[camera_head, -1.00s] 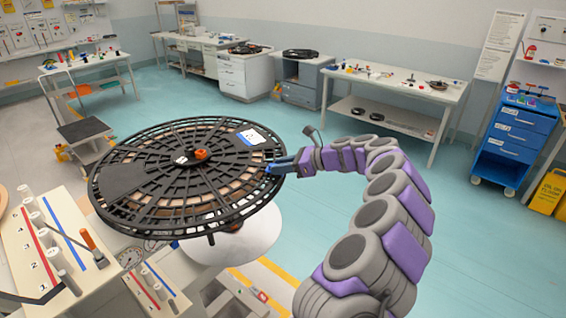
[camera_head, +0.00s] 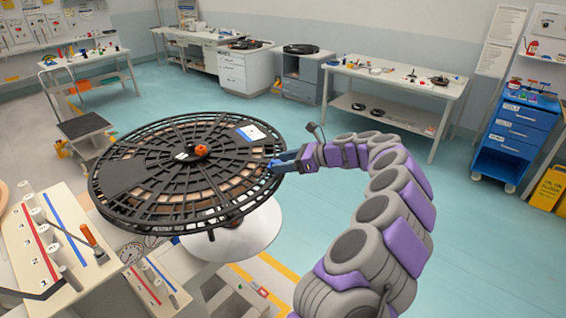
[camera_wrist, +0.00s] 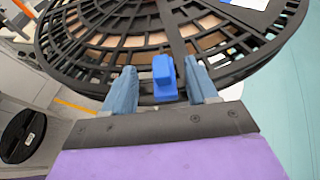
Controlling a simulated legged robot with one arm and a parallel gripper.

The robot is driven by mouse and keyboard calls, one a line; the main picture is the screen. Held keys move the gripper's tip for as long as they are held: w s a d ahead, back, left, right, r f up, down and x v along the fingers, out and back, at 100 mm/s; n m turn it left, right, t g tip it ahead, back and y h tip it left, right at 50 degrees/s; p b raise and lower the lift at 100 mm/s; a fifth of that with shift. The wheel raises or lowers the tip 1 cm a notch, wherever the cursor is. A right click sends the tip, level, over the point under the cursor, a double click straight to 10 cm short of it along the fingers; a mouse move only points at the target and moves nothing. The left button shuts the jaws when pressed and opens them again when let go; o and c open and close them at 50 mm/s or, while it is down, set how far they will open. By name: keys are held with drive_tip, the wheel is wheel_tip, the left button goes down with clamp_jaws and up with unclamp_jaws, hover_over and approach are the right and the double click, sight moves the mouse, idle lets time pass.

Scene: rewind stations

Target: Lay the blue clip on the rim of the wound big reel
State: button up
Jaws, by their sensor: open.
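The big reel (camera_head: 130,178) is a wide black spoked disc with tan wound material showing through its openings. It lies flat above a white round base, with an orange knob at its hub. The blue clip (camera_wrist: 163,77) is a small block at the reel's near rim in the wrist view. It seems to rest on the rim, though its underside is hidden. In the head view the clip (camera_head: 273,163) shows small at the reel's right edge. My gripper (camera_wrist: 161,84) is open, one finger on each side of the clip, with visible gaps to both.
A panel with white pegs and red and blue stripes (camera_head: 50,240) stands at lower left. A white workbench (camera_head: 392,83) and a blue drawer cart (camera_head: 515,135) stand behind at right. Teal floor is clear right of my arm. A smaller black reel (camera_wrist: 22,132) shows at lower left in the wrist view.

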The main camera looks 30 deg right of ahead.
drive_tip(key=p+v, duration=0.3)
drive_tip(key=v, duration=1.3)
drive_tip(key=shift+s+d, duration=0.25)
drive_tip(key=shift+s, duration=0.1)
